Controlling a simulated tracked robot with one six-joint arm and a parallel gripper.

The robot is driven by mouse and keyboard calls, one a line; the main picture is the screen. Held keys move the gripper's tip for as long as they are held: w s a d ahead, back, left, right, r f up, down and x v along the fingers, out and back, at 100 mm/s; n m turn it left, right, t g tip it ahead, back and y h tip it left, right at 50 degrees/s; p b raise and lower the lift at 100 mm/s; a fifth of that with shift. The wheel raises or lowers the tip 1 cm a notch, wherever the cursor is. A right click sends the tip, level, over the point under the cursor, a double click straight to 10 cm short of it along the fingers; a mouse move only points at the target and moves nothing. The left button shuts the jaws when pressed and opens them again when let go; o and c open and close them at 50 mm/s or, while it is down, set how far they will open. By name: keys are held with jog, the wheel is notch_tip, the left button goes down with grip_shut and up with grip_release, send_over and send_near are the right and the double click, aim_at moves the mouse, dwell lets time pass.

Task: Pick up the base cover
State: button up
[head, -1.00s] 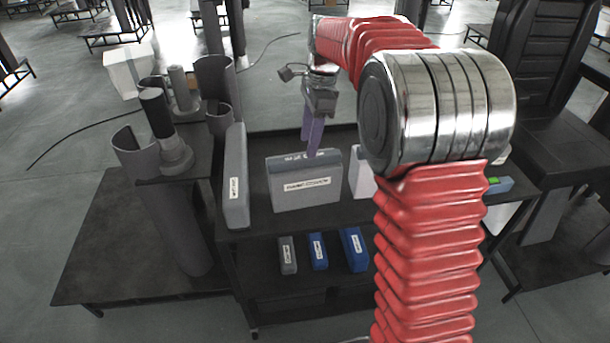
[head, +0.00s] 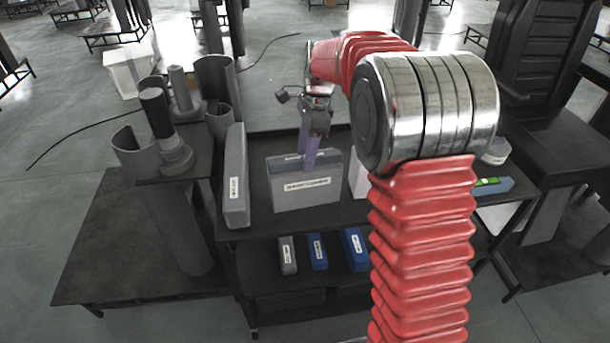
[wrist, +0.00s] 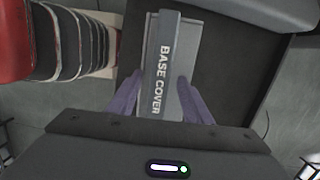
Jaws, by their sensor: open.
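The base cover is a grey upright box (head: 306,192) with a white label, standing on the dark table top (head: 250,242) in the head view. In the wrist view the base cover (wrist: 164,72) shows its top strip with "BASE COVER" lettering. My gripper (head: 309,160) is at its top edge, pointing down. In the wrist view its purple fingers (wrist: 157,98) are spread, one on each side of the cover's top strip, with small gaps visible. Whether they touch the cover cannot be told.
Another grey box (head: 236,178) stands to the left. A white item (head: 358,180) stands close on the right, partly behind my arm. One grey and two blue small boxes (head: 318,251) sit on the lower shelf. Grey tube holders (head: 216,95) stand at the left.

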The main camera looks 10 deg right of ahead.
grip_shut()
dwell(0.6)
